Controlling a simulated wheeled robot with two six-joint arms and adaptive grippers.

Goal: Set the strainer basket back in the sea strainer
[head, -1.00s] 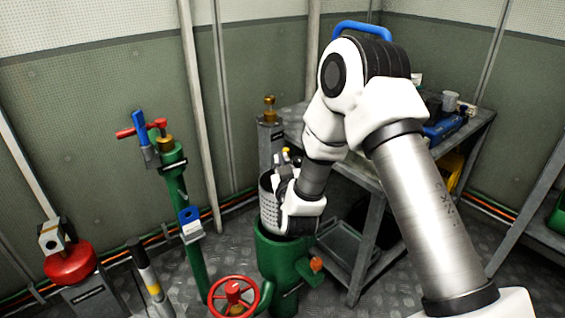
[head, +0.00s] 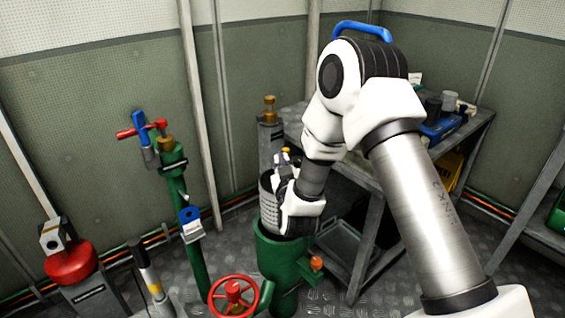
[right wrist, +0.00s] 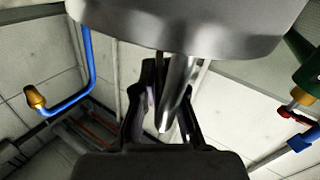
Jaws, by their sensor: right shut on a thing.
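The strainer basket (head: 268,208) is a grey perforated cylinder, upright or nearly so at the mouth of the sea strainer. The sea strainer (head: 279,256) is a green, open-topped body on the floor. The basket's lower end is hidden by the strainer's rim and my gripper, so its depth inside is unclear. My right gripper (head: 284,172) is at the basket's upper right side and shut on it. In the right wrist view my dark fingers (right wrist: 163,115) close around a shiny metal strip, seemingly part of the basket. My left gripper is not in view.
A red handwheel (head: 234,296) stands just left of the strainer, with a green pipe (head: 175,190) behind it. A grey workbench (head: 362,180) stands close on the right, under my arm. A brass-topped grey post (head: 270,135) rises behind the strainer.

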